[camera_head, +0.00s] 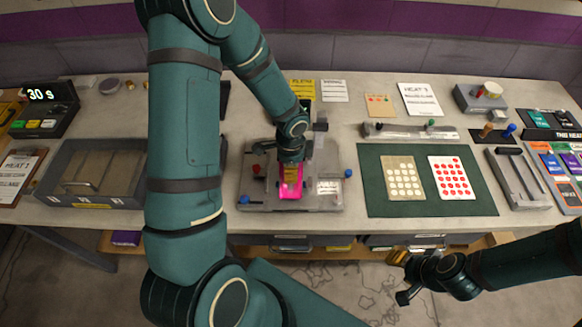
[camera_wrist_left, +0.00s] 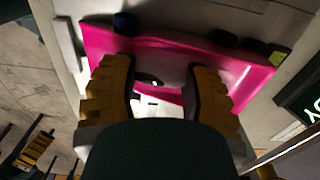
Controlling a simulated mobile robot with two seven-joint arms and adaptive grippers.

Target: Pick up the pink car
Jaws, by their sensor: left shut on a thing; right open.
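The pink car (camera_head: 290,187) is at the grey fixture (camera_head: 255,200) in the middle of the bench in the head view. In the left wrist view the pink car (camera_wrist_left: 150,50) fills the upper middle, with dark wheels along its far side. My left gripper (camera_head: 291,166) reaches down over the car. In the left wrist view its yellow ribbed fingers (camera_wrist_left: 163,90) are on either side of part of the car, shut on it. Whether the car touches the fixture is unclear. My right gripper (camera_head: 398,277) is open and empty, in front of the bench at the lower right.
A green mat (camera_head: 385,205) with two dotted cards lies right of the fixture. A rail with small knobs (camera_head: 405,133) lies behind the mat. The bench front edge runs below.

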